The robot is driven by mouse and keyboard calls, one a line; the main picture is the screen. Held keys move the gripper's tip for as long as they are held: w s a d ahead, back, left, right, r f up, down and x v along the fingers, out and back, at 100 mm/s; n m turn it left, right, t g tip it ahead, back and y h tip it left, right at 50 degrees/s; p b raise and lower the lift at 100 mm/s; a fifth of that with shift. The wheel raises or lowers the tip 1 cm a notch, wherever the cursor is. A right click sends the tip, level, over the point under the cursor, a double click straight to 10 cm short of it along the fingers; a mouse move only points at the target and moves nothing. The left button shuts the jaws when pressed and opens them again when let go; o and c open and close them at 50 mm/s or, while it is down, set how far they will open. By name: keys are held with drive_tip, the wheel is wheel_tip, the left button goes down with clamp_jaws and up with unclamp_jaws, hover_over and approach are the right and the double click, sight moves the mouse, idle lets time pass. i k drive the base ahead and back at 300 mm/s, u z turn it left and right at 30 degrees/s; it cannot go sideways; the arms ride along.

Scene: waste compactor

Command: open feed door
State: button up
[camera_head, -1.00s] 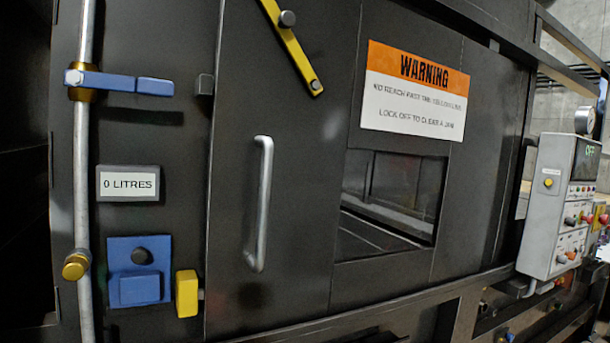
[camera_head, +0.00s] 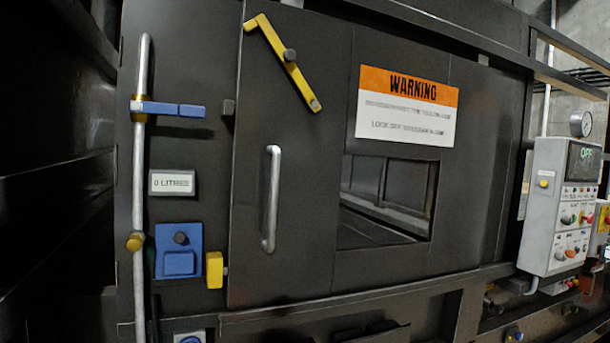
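The dark feed door (camera_head: 312,215) is in the middle of the view and looks closed. A silver vertical bar handle (camera_head: 271,200) is on its left part. A yellow latch bar (camera_head: 284,66) slants across its upper left, pivoted on a dark knob. A yellow block (camera_head: 214,270) sits at the door's lower left edge. A rectangular opening (camera_head: 388,200) in the panel right of the handle shows the dark inside. My gripper is not in view, so its state does not show.
A blue lever (camera_head: 168,108) is on a vertical pipe (camera_head: 139,190) at the left. A "0 LITRES" label (camera_head: 172,183) and a blue plate with a black knob (camera_head: 179,250) are beside the door. A grey control box (camera_head: 560,205) reading OFF stands at the right.

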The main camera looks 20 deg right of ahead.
sight(305, 264)
drive_tip(key=u, duration=0.15)
drive_tip(key=i, duration=0.9)
drive_tip(key=z, duration=0.05)
